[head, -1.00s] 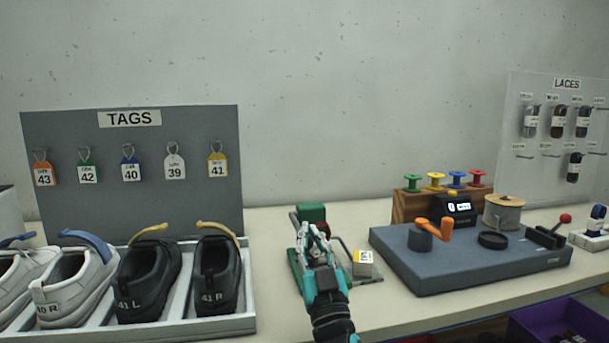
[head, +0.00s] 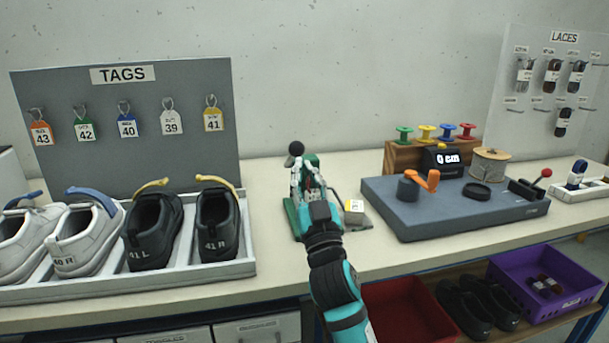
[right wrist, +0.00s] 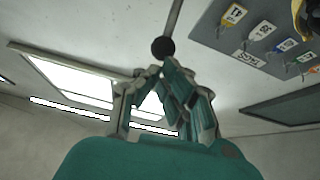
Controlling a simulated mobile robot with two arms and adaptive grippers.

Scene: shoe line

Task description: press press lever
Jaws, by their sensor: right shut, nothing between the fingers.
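The press is a green device (head: 291,212) on the table, largely hidden behind my right gripper. Its lever ends in a black ball knob (head: 296,148), which shows just above and slightly left of the gripper. My right gripper (head: 304,168) is shut and empty, in front of the press. In the right wrist view the black knob (right wrist: 163,48) and its thin rod show just beyond the shut fingertips (right wrist: 165,70). I cannot tell whether they touch. My left gripper is not in view.
Farther right is a blue-grey winding station (head: 400,222) with an orange crank (head: 428,180). A shoe tray (head: 190,270) stands left. A red bin (head: 405,310) and purple crate (head: 575,300) are below.

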